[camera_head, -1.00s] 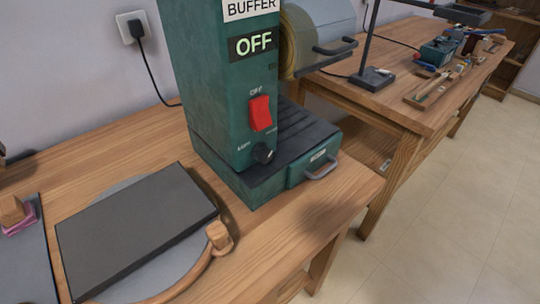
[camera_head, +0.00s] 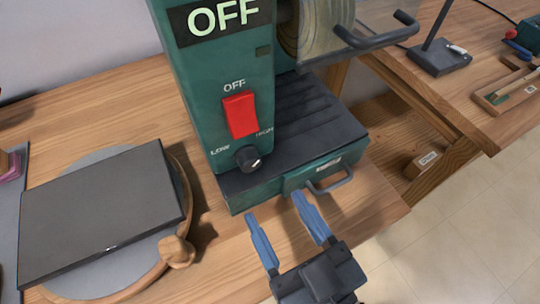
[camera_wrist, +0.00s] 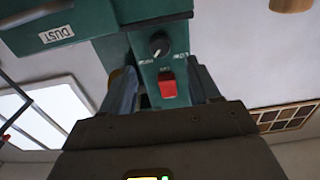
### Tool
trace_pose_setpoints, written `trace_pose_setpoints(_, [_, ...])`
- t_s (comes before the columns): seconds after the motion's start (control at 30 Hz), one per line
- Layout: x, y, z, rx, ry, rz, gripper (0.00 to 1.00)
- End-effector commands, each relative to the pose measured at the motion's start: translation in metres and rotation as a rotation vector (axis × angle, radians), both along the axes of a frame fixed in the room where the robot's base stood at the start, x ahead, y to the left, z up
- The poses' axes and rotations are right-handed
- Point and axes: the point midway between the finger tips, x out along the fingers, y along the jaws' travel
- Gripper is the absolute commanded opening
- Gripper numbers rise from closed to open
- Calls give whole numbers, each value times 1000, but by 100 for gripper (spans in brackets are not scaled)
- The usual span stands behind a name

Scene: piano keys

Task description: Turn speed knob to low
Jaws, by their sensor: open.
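The speed knob (camera_head: 248,158) is a small black dial on the front of the green buffer machine (camera_head: 215,110), between the LOW label on its left and a label on its right that looks like HIGH. Its white pointer mark sits on its right side. The knob also shows in the wrist view (camera_wrist: 159,44), which is upside down. My gripper (camera_head: 279,218) has blue fingers, is open and empty, and is in front of and below the knob, apart from it.
A red switch (camera_head: 241,115) sits just above the knob, under an OFF sign (camera_head: 221,15). A drawer with a grey handle (camera_head: 330,181) juts out at the base. A dark slab (camera_head: 100,210) lies on a round board at left. Bare wooden bench shows between them.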

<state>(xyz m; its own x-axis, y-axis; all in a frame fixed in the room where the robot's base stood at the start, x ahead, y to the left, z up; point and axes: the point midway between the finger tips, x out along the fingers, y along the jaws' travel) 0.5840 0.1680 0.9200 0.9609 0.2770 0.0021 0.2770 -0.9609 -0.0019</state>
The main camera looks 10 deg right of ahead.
Motion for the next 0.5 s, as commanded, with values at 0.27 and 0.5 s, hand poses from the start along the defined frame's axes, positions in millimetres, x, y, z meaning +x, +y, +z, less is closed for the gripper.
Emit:
trace_pose_setpoints(0.27, [36,10,5,-3,-2,0,61])
trace_pose_setpoints(0.5, [64,18,2,-2,0,1,61])
